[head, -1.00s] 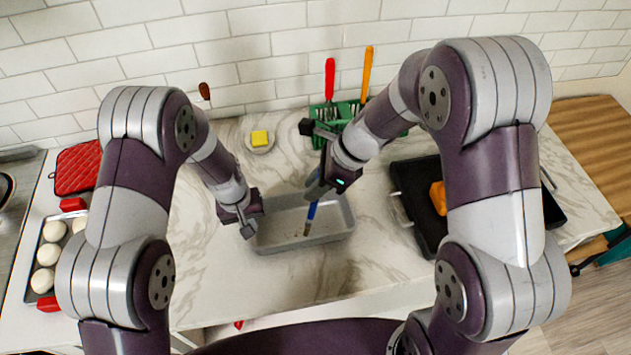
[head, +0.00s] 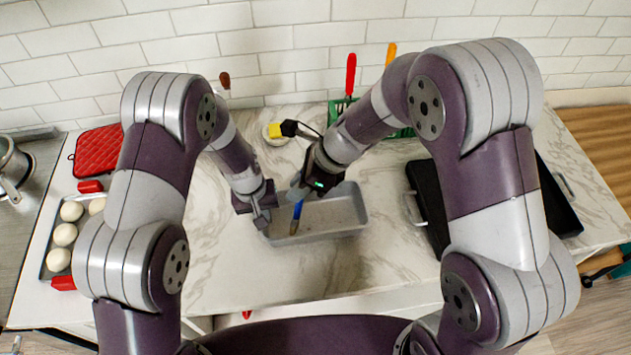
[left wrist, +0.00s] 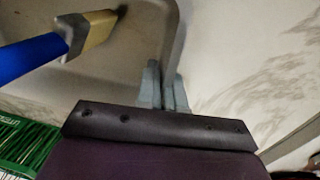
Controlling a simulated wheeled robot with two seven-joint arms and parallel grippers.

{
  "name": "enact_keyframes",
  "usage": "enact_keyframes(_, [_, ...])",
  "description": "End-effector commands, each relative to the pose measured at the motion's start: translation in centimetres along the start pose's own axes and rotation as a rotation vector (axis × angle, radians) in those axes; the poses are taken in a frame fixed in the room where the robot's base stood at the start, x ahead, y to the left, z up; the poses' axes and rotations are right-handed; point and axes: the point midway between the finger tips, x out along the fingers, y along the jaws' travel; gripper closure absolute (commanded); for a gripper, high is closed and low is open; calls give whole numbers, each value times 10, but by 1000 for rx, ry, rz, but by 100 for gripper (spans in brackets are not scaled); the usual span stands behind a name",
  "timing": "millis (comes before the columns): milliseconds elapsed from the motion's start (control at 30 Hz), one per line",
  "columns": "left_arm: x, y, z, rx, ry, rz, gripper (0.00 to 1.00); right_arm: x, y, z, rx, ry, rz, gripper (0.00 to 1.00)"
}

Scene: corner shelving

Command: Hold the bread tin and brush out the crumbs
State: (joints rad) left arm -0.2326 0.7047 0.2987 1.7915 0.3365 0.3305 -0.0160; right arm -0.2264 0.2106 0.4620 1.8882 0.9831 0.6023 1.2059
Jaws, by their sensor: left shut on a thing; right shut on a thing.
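The grey bread tin (head: 342,212) sits on the marble counter in the middle of the head view. My left gripper (head: 262,216) is shut on the tin's left wall; in the left wrist view its fingers (left wrist: 164,88) pinch the tin's rim (left wrist: 176,40). My right gripper (head: 300,190) is shut on the blue-handled brush (head: 297,212). The brush points down into the left part of the tin, its bristles near the floor. In the left wrist view the brush's blue handle and pale bristles (left wrist: 100,28) show beside my left fingers. I cannot make out crumbs.
A dark tray (head: 428,200) stands to the right. Dough balls on a tray (head: 62,234) and a red mitt (head: 97,150) are at left. The front counter is clear.

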Motion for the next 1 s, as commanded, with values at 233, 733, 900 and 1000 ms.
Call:
enact_keyframes(233, [0,0,0,0,0,0,100,2,1,4,0,0,-1,100])
enact_keyframes(733, [0,0,0,0,0,0,100,-6,-5,-12,2,0,-2,100])
enact_keyframes(900, [0,0,0,0,0,0,100,-18,-11,-30,3,0,-2,100])
enact_keyframes(1000, [0,0,0,0,0,0,100,-24,-15,-41,3,0,-2,100])
